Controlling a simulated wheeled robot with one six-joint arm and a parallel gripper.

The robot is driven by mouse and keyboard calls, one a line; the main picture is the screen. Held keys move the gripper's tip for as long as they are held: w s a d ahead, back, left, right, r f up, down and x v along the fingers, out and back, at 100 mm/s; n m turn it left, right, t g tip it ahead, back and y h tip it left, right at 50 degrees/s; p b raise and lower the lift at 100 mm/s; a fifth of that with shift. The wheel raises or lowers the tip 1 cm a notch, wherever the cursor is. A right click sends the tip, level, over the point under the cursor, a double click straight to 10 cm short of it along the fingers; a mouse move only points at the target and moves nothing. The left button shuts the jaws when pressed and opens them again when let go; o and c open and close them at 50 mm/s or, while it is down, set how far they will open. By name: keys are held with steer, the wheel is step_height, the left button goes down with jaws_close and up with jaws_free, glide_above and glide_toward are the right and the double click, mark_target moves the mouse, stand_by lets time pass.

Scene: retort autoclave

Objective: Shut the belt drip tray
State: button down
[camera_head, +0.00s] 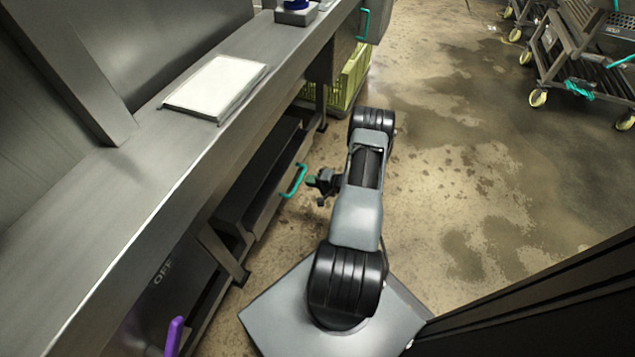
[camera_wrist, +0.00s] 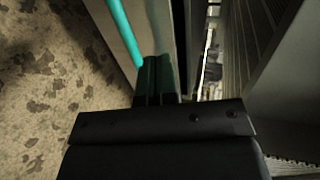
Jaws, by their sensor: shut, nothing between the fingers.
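The belt drip tray (camera_head: 268,208) is under the long steel counter at the left. It stands out from below the counter, with its dark inside showing behind the front panel. A teal handle (camera_head: 294,180) is on its front. My gripper (camera_head: 312,182) is shut and empty, just right of the handle and pointing at the tray front. In the wrist view, the shut fingertips (camera_wrist: 157,68) are against or very near the front panel, beside the teal handle (camera_wrist: 126,32). I cannot tell whether they touch it.
The steel counter (camera_head: 120,205) carries a white board (camera_head: 215,85). A yellow-green crate (camera_head: 350,78) stands under its far end. A purple handle (camera_head: 174,336) sticks out at the lower left. A wheeled cart (camera_head: 585,55) stands at the upper right. The stained floor between is clear.

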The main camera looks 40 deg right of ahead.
mark_target(285, 176)
steer(key=x, duration=0.2)
steer(key=b+x, duration=0.1)
steer(key=x, duration=0.2)
steer(key=b+x, duration=0.1)
steer(key=x, duration=0.1)
steer(key=shift+w+a+r, duration=0.2)
steer(key=shift+w+r, duration=0.1)
steer(key=shift+w, duration=0.05)
steer(key=shift+w+a+r, duration=0.1)
steer(key=shift+w+a, duration=0.1)
steer(key=shift+w, duration=0.15)
